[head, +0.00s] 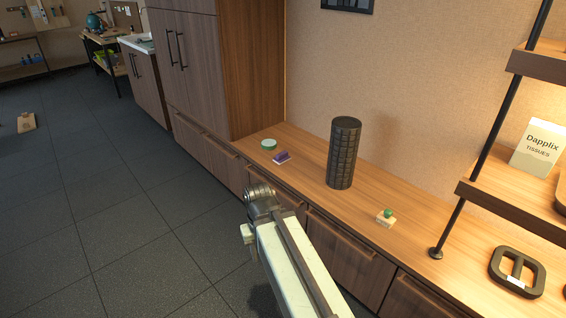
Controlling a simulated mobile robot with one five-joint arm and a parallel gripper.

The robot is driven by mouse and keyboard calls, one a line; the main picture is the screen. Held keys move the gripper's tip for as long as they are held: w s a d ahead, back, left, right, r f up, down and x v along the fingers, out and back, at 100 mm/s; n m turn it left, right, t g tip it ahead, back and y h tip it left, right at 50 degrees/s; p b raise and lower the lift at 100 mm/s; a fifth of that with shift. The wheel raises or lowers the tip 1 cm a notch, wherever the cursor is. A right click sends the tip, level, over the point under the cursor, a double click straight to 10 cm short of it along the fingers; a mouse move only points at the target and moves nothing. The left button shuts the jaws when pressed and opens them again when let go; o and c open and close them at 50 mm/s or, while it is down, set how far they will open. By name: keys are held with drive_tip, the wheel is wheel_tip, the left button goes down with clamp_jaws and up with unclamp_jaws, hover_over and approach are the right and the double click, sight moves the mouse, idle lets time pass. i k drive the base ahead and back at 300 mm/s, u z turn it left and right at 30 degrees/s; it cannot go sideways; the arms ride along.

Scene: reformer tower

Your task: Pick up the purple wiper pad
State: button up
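The purple wiper pad (281,156) is a small purple block with a pale lower part. It rests on the long wooden counter (310,186), near its left end. My arm rises from the bottom of the head view and ends at a dark round joint in front of the counter, below the pad in the picture. My gripper's fingers do not show, so whether they are open or shut is hidden. Nothing is seen touching the pad.
A green-and-white round item (268,144) sits just left of the pad. A black textured cylinder (343,153) stands to its right, then a pale block with a green ball (385,217). A tall cabinet (210,65) bounds the counter's left end. Dark floor (110,210) is open at left.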

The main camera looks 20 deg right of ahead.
sight(282, 157)
drive_tip(key=u, duration=0.25)
drive_tip(key=i, duration=1.2)
drive_tip(key=u, duration=0.5)
drive_tip(key=i, duration=0.55)
drive_tip(key=u, duration=0.35)
drive_tip(key=k, duration=0.85)
drive_tip(key=u, duration=0.15)
drive_tip(key=i, duration=0.9)
drive_tip(key=z, duration=0.05)
